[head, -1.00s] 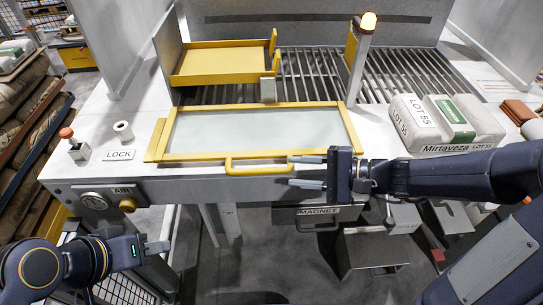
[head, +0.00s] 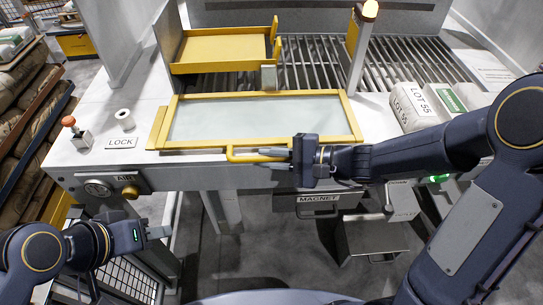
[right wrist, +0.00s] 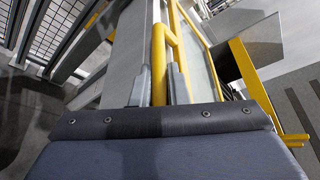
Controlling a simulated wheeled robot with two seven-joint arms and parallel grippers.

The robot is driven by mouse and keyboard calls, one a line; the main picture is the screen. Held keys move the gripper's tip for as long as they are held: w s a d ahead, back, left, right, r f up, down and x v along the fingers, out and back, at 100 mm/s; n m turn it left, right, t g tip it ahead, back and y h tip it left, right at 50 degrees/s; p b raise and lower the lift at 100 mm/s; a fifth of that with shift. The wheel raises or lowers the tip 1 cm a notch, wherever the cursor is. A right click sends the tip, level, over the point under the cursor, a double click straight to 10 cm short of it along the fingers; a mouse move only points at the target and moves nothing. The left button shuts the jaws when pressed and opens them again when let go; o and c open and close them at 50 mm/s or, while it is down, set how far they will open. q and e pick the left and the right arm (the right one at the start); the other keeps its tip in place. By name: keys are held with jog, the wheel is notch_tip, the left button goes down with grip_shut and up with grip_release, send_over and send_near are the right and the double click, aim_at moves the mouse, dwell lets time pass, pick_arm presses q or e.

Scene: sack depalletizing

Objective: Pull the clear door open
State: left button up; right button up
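The clear door (head: 265,118) is a see-through panel in a yellow frame, lying in its opening at the front of the white station. Its yellow bar handle (head: 236,155) runs along the front edge; the handle also shows in the right wrist view (right wrist: 159,60). My right gripper (head: 276,158) is at the right part of the handle, one finger on each side of the bar, closed in on it. Its palm hides the handle's right end in the head view. My left gripper (head: 158,232) is low at the left, away from the door, its finger gap not visible.
A LOCK label (head: 121,143) and red-topped switch (head: 70,122) sit left of the door. A yellow tray (head: 222,55) and slatted grate (head: 315,65) lie behind it. A LOT 55 sack (head: 412,105) is at right. The MAGNET drawer (head: 318,200) is below.

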grip_shut()
jog(key=r, duration=0.4)
jog(key=shift+w+r+p, duration=0.2)
jog(key=shift+w+p, duration=0.1)
